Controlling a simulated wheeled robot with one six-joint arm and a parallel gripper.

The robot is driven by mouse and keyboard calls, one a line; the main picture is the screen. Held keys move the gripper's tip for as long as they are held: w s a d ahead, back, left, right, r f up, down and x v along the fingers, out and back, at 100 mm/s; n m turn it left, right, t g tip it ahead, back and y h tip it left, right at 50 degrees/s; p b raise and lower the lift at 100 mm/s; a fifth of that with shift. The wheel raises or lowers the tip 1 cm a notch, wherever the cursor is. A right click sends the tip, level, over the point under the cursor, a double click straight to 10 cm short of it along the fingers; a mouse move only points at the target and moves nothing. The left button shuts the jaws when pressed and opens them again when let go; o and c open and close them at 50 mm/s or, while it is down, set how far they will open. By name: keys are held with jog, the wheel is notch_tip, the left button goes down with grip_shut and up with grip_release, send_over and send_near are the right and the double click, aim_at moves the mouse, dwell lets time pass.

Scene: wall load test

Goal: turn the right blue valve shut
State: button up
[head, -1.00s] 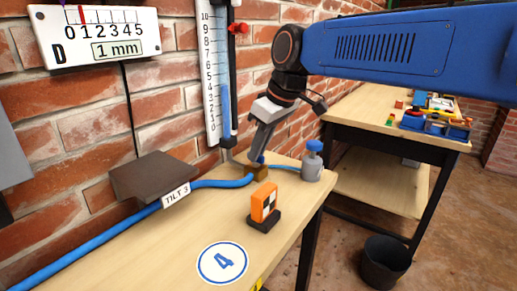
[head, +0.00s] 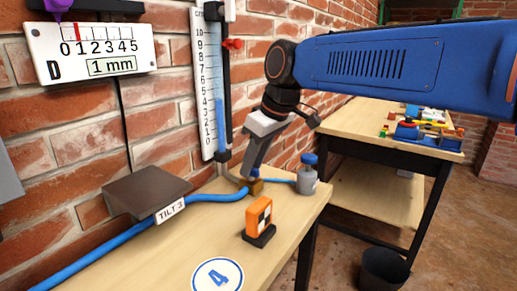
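A small brass valve block (head: 256,188) sits on the near bench at the foot of the wall scale, with the blue hose running into its left side. A little blue shows at its top, most likely the valve handle, and is largely hidden by my gripper. My gripper (head: 252,172) points down at this block, its grey fingers at or just above the blue part. The fingers overlap in this view, so I cannot tell their gap or whether they touch the handle. Right of the block stands a grey bottle with a blue top (head: 308,174), joined by a blue tube.
A brown box labelled TILT 3 (head: 147,191) is at left. The wall scale (head: 207,85) rises behind. A dial plate (head: 92,52) reads 1 mm. A black bucket (head: 383,270) is on the floor.

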jog(key=v, duration=1.7)
jog(key=shift+s, duration=0.1)
